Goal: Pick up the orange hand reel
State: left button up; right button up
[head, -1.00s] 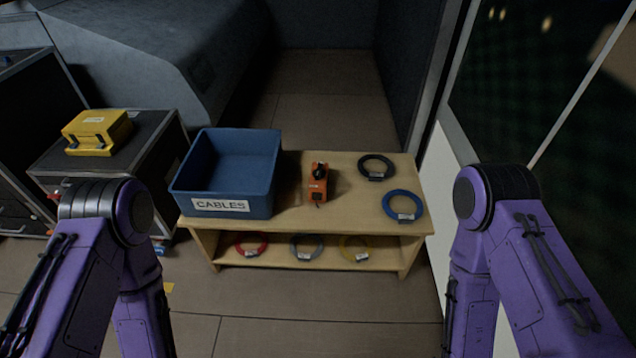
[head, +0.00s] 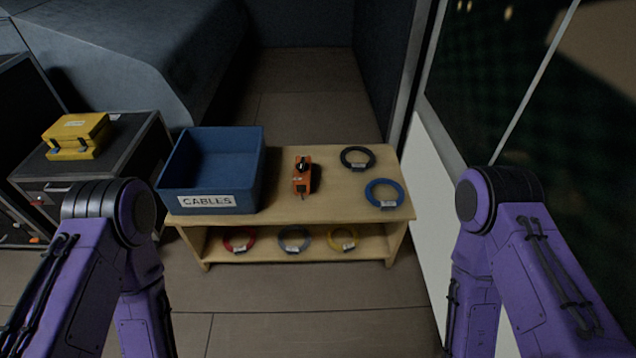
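The orange hand reel (head: 302,177) stands on the top of a low wooden bench (head: 330,207), with a black part on its upper side. It sits just right of the blue bin and left of the coiled cables. Both of my purple arms show at the lower left and lower right, pointing down. Their grippers are below the picture's edge and out of view. Nothing touches the reel.
An empty-looking blue bin (head: 208,201) labelled CABLES fills the bench's left end. A black coil (head: 358,158) and a blue coil (head: 383,193) lie at right. Red, grey and yellow coils lie on the lower shelf. A yellow case (head: 76,136) sits on a dark box. A wall stands right.

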aim_at(302, 182)
jog(key=z, duration=0.5)
jog(key=k, duration=1.15)
jog(key=u, duration=0.25)
jog(key=i, duration=0.6)
jog(key=u, duration=0.8)
jog(key=i, duration=0.9)
jog(key=z, duration=0.85)
jog(key=i, duration=0.6)
jog(key=z, duration=0.7)
